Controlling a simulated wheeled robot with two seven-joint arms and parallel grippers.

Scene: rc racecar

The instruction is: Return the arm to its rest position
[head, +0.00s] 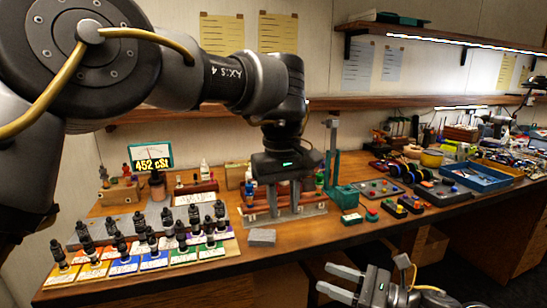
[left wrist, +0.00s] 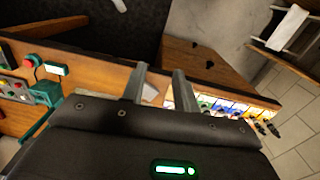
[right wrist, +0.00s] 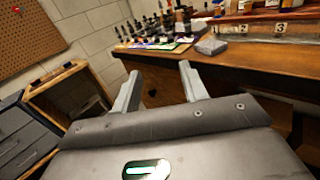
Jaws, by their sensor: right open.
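In the head view my left arm crosses from the upper left, and its gripper (head: 284,200) points down in front of a grey stand (head: 290,220) on the bench. In the left wrist view its two fingers (left wrist: 160,88) are apart with nothing held between them. My right gripper (head: 340,280) is low in the head view, in front of the bench edge. The right wrist view shows its fingers (right wrist: 160,85) spread and empty. A grey block (head: 262,237) lies on the bench near the front edge; it also shows in the right wrist view (right wrist: 212,45).
Several dark-capped bottles (head: 121,246) stand on coloured cards at the bench's left. A display (head: 151,158) reads 452 cSt. A green fixture (head: 344,197), small button boxes (head: 402,208) and a blue tray (head: 482,177) are to the right. Bare wood lies along the front edge.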

